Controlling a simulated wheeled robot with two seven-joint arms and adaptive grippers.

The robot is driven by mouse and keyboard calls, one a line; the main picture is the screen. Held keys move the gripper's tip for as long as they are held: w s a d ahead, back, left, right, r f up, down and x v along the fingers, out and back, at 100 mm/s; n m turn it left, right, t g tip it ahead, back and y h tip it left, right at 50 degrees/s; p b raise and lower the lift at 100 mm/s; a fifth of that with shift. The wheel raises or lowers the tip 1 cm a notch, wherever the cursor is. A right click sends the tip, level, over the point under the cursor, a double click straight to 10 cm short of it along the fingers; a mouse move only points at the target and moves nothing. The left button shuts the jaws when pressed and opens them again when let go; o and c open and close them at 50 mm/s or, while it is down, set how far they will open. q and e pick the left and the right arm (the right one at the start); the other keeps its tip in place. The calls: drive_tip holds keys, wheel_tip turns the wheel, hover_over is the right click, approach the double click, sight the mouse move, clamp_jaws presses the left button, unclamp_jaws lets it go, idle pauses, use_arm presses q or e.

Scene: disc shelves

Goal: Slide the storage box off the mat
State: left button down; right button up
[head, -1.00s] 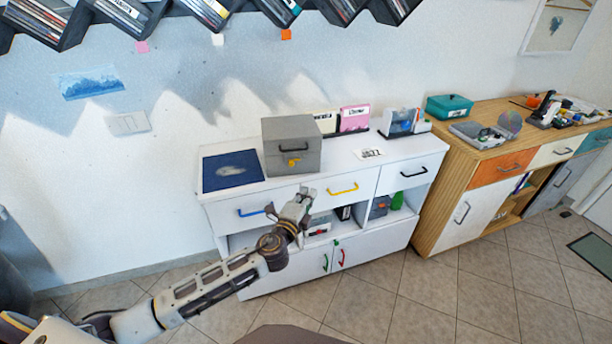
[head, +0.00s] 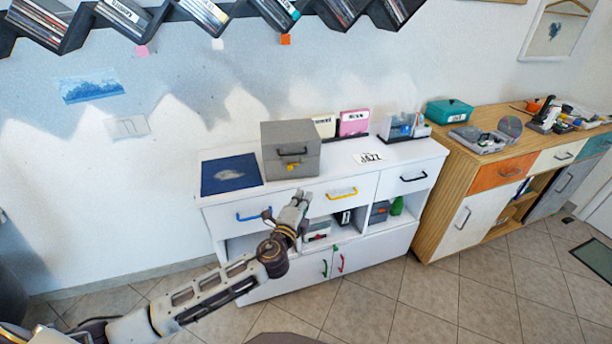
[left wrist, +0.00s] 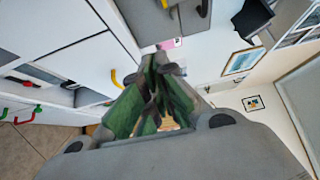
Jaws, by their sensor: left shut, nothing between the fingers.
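The grey storage box (head: 291,150) with a black handle and a yellow latch stands on top of the white cabinet. The dark blue mat (head: 231,174) with a pale patch lies at its left. The box's left side meets the mat's right edge; I cannot tell whether some mat lies under the box. My left gripper (head: 301,199) is shut and empty, in front of the cabinet's drawers, below and apart from the box. In the left wrist view its green-grey fingers (left wrist: 157,88) are together, and the grey box (left wrist: 160,22) shows at the top. My right gripper is out of view.
Behind and right of the box are a pink folder (head: 353,122), a clear bin (head: 401,127) and a JAZZ card (head: 369,158). Blue (head: 252,215) and yellow (head: 342,194) drawer handles stick out near my gripper. A disc shelf (head: 225,14) hangs above.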

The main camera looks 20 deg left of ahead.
use_arm(q)
approach(309, 168)
drive_tip(key=shift+w+d, duration=1.45)
drive_tip(key=shift+d, duration=0.25)
drive_tip(key=shift+w+a, duration=1.35)
drive_tip(key=shift+w, duration=0.1)
drive_tip(key=shift+w+a, duration=0.1)
